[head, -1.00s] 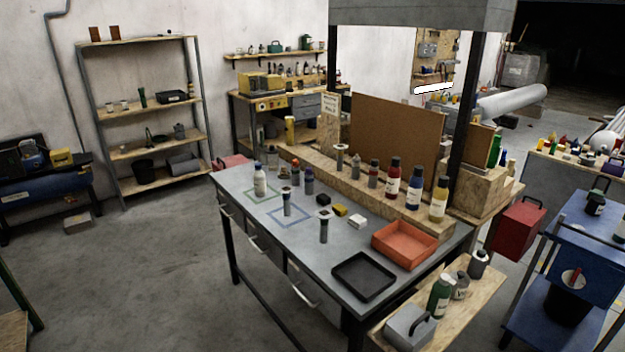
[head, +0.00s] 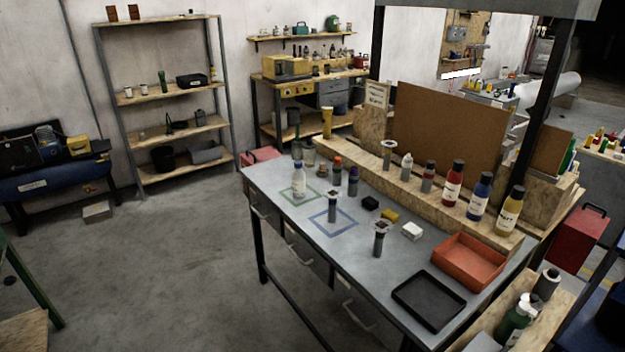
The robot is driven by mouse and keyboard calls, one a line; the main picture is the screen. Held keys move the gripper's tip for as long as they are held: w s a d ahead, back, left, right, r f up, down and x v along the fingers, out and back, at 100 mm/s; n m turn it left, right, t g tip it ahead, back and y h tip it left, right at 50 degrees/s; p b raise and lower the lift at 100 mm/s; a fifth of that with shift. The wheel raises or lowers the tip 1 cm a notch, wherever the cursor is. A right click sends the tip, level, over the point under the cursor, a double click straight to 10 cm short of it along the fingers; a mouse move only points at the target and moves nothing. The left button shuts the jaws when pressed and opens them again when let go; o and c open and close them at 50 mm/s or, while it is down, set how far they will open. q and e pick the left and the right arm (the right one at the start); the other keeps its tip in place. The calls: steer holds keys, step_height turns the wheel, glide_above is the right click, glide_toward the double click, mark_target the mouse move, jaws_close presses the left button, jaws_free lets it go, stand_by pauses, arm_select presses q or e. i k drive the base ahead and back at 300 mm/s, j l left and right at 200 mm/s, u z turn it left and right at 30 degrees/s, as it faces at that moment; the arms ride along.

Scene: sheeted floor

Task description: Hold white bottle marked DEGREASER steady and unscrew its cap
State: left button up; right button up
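A white bottle (head: 298,181) stands upright on the grey workbench (head: 285,222), inside or at the edge of the green outlined square (head: 316,200). A cap appears to sit on its top, and its label is too small to read. Another small white bottle (head: 407,167) stands on the wooden ledge behind, its marking also unreadable. Neither of my grippers shows in the head view.
The bench also holds a blue outlined square (head: 345,229), a black tray (head: 428,299), a red-orange bin (head: 469,261) and several small bottles and blocks. Red, blue and yellow bottles (head: 453,184) line the wooden ledge.

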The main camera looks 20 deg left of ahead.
mark_target(298, 174)
steer(key=i+j+z, duration=0.1)
steer(key=j, duration=0.25)
steer(key=i+j+z, duration=0.1)
steer(key=j, duration=0.25)
steer(key=j+z, duration=0.1)
steer(key=j, duration=0.3)
steer(key=i+j, duration=0.1)
steer(key=j, duration=0.45)
steer(key=i+j, duration=0.15)
steer(key=j, duration=0.4)
steer(key=i+j+z, duration=0.1)
steer(key=j, duration=0.45)
steer(key=i+j, duration=0.1)
steer(key=j, duration=0.45)
